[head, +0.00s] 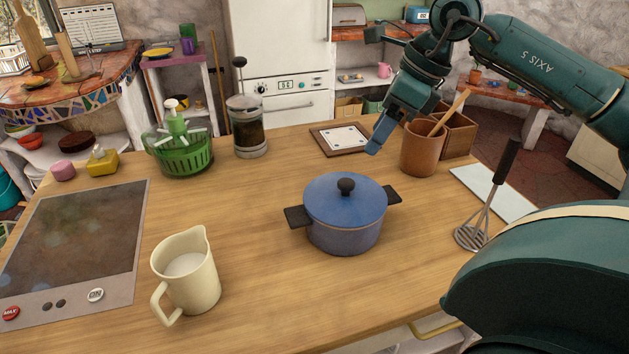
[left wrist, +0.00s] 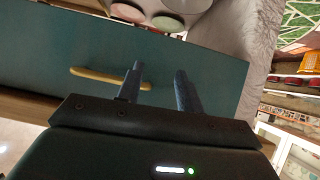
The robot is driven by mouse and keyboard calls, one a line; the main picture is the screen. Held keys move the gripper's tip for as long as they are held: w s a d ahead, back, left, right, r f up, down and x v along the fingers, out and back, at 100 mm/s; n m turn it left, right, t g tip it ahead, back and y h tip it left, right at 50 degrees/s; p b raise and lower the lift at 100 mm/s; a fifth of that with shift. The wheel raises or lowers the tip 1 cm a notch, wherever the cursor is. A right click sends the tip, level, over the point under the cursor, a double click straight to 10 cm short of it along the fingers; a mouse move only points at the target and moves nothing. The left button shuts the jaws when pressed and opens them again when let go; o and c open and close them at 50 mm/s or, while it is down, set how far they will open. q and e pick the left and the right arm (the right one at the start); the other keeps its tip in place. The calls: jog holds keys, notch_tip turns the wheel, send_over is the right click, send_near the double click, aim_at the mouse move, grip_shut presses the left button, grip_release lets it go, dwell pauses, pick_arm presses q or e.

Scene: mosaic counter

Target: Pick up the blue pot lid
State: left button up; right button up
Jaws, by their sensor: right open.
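The blue pot lid (head: 325,200) with its round black knob lies on the blue pot (head: 343,236) in the middle of the counter. Two dark side handles stick out from the pot. My right gripper (head: 378,138) is above the counter, behind and to the right of the lid, apart from it. It is open and its fingers point down; nothing shows in them. My left gripper (left wrist: 159,90) shows only in the left wrist view. Its two fingers stand apart with nothing between them, in front of a dark green panel with a yellow handle.
A cream jug (head: 186,275) and a cooktop (head: 73,245) are left of the pot. A brown utensil crock (head: 424,148), a masher (head: 487,205) and a white board (head: 493,192) are to the right. A framed tile (head: 341,140) lies behind. The wood around the pot is clear.

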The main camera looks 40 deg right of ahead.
send_over(349, 182)
jog(key=s+d, duration=0.1)
jog(key=s, duration=0.1)
notch_tip(349, 182, down, 7)
jog(key=shift+d+r, duration=0.15)
jog(key=shift+r, duration=0.05)
jog(key=shift+p+x, duration=0.8)
jog(key=shift+x, duration=2.1)
jog(key=shift+w+d, duration=0.1)
jog(key=c, duration=1.1)
jog(key=shift+r, duration=0.1)
